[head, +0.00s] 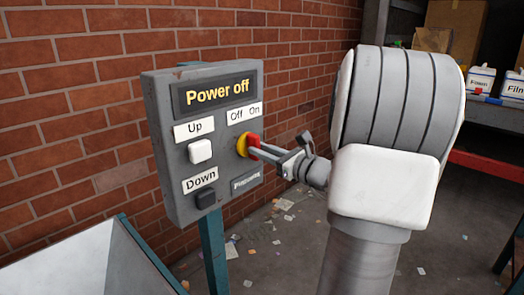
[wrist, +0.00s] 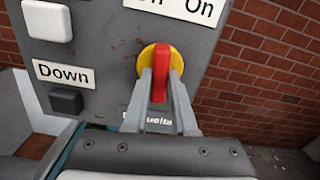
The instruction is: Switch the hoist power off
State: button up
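The grey hoist control box (head: 165,130) stands in front of the brick wall. Its display (head: 217,92) reads "Power off". The switch is a red handle on a yellow round base (head: 242,147), below the "Off On" label (head: 244,113). In the wrist view the red handle (wrist: 160,80) stands upright, and the yellow base (wrist: 154,54) shows behind it. My gripper (head: 256,147) reaches the switch from the right. Its two fingers lie on either side of the red handle and look closed against it. The fingers hide part of the handle's sides.
A white Up button (head: 200,151) and a dark Down button (head: 205,198) are on the box's left side. A teal post (head: 213,250) supports the box. A grey chute-like panel (head: 90,262) is at lower left. Shelves with boxes and bottles (head: 481,80) stand at right. Litter dots the floor.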

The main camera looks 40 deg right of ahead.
grip_shut()
jog(key=shift+f+n+b, duration=0.1)
jog(key=shift+n+b, duration=0.2)
jog(key=shift+b, duration=0.05)
jog(key=n+b, duration=0.6)
jog(key=b, duration=0.2)
jog(key=shift+b, duration=0.3)
jog(key=o, duration=0.7)
grip_release()
